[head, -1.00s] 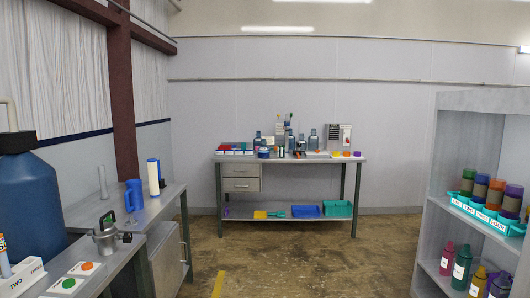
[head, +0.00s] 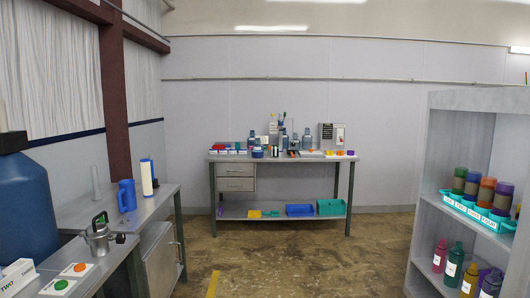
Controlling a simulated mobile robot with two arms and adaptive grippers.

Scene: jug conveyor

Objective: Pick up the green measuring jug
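I cannot pick out a green measuring jug with certainty. A blue jug with a handle (head: 126,195) stands upright on the left bench. Nearer on that side is a metal pot (head: 100,240) with a dark side handle and a green part at its top. Small items on the far workbench (head: 283,158) include blue-grey bottles and something greenish, too small to identify. Neither of my grippers is in view.
A large blue tank (head: 25,222) and a panel with green and orange buttons (head: 70,279) are at the near left. A grey shelf unit (head: 465,99) at the right holds cups in a teal rack (head: 476,213) and bottles below. Open concrete floor (head: 290,265) lies between.

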